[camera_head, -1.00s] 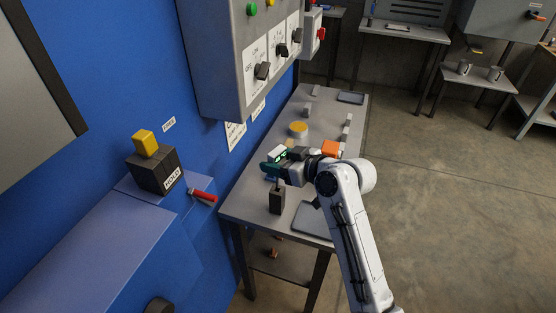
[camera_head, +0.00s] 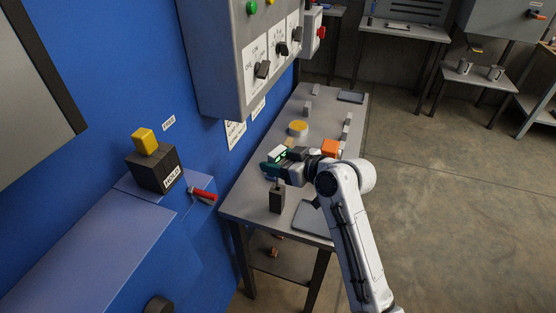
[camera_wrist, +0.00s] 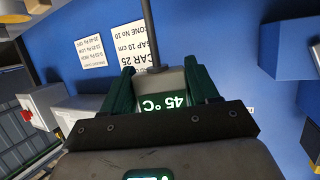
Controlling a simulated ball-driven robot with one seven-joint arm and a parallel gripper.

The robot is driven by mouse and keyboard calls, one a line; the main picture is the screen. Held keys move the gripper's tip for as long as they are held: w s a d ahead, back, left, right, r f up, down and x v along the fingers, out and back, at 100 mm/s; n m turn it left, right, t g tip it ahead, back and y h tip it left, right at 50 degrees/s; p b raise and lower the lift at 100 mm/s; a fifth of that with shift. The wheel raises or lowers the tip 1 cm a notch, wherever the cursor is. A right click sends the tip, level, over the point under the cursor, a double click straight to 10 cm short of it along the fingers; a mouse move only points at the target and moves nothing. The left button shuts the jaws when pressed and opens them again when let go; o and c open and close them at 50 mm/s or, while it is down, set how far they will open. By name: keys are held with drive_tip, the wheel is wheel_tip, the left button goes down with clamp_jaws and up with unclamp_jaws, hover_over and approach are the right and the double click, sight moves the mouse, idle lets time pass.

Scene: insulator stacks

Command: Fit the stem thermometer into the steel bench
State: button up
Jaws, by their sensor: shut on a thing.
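The stem thermometer (camera_wrist: 172,82) is a pale block with a lit 45 °C display and a thin dark stem that runs to the top of the wrist view. My gripper (camera_wrist: 163,80) is shut on it, with a dark green finger on each side. In the head view my gripper (camera_head: 270,168) is above the near part of the steel bench (camera_head: 262,207), close to the blue wall. The thermometer cannot be made out clearly there. The stem's tip and its gap to the bench are hidden.
A dark upright block (camera_head: 277,200) stands on the bench near my gripper. A yellow round thing (camera_head: 298,128), an orange block (camera_head: 330,147) and a grey tray (camera_head: 312,221) are also on the bench. A grey control cabinet (camera_head: 228,60) overhangs it.

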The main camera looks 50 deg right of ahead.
sight(278, 185)
drive_tip(key=shift+f+b, duration=3.2)
drive_tip(key=shift+f, duration=1.25)
drive_tip(key=o, duration=1.2)
drive_tip(key=shift+o, duration=0.2)
drive_tip(key=shift+s, duration=0.15)
drive_tip(key=v, duration=1)
drive_tip(key=shift+s+b, duration=0.25)
drive_tip(key=shift+b, duration=0.05)
drive_tip(key=shift+r, duration=0.1)
drive_tip(key=s+a+f+g, duration=0.2)
drive_tip(key=a+f+g, duration=0.2)
drive_tip(key=a+f, duration=0.35)
drive_tip(key=s+a+f+g, duration=0.35)
drive_tip(key=a+f, duration=0.25)
drive_tip(key=a, duration=0.2)
drive_tip(key=s+f+g, duration=0.5)
drive_tip(key=s+f, duration=0.1)
drive_tip(key=s, duration=0.4)
drive_tip(key=shift+s+d, duration=0.25)
drive_tip(key=shift+s, duration=0.05)
